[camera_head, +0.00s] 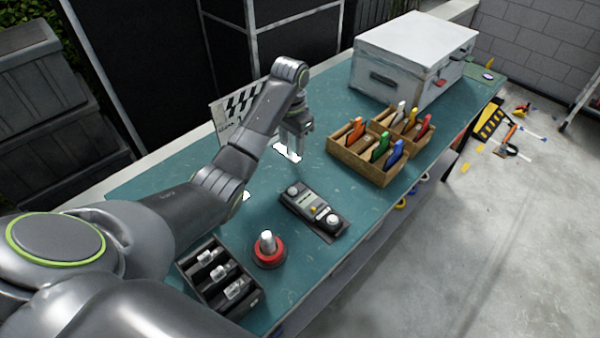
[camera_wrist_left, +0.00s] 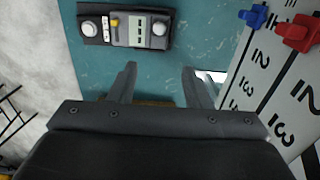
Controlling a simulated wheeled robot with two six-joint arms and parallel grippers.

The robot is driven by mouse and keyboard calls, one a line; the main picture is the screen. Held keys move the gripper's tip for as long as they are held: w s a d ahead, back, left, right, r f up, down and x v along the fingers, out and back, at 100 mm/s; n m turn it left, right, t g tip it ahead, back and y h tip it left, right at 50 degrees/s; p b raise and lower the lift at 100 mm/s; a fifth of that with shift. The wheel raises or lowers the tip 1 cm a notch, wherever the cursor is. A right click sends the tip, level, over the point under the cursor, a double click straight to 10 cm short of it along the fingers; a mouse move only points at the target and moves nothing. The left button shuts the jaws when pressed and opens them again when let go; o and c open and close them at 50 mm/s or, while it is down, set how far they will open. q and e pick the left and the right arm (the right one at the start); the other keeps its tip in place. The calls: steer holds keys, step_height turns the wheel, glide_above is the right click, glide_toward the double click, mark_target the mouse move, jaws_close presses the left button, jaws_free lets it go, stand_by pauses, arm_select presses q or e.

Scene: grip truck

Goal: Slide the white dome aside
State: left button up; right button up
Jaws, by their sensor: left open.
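A dark handheld meter (camera_head: 313,209) lies on the teal table. It has a pale rounded knob at each end: a white dome (camera_head: 333,221) at the end nearer the table's front edge, and a second pale knob (camera_head: 293,190). In the left wrist view the meter (camera_wrist_left: 126,29) is at the top, with the white dome (camera_wrist_left: 90,28) on its left. I cannot be sure which knob is the dome meant. My left gripper (camera_head: 294,145) is open and empty, beyond the meter and apart from it; its fingers also show in the left wrist view (camera_wrist_left: 159,69). My right gripper is out of view.
A red round base with a white top (camera_head: 268,249) and a black slotted tray (camera_head: 222,275) are nearer me. A wooden box of coloured-handled tools (camera_head: 368,158) and a white case (camera_head: 412,62) stand farther along. A marked board (camera_head: 232,112) is behind. Teal surface around the meter is clear.

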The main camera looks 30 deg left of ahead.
arm_select(q)
step_height(320, 180, down, 2)
steer(key=f+b, duration=0.1)
steer(key=b, duration=0.7)
glide_toward(292, 188)
steer(key=shift+d+f, duration=0.1)
step_height(292, 188, down, 7)
steer(key=shift+r+p, duration=0.15)
steer(key=shift+p, duration=0.55)
steer(key=shift+f, duration=0.7)
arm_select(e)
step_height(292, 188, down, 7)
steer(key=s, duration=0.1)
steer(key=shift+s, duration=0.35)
arm_select(q)
jaws_close()
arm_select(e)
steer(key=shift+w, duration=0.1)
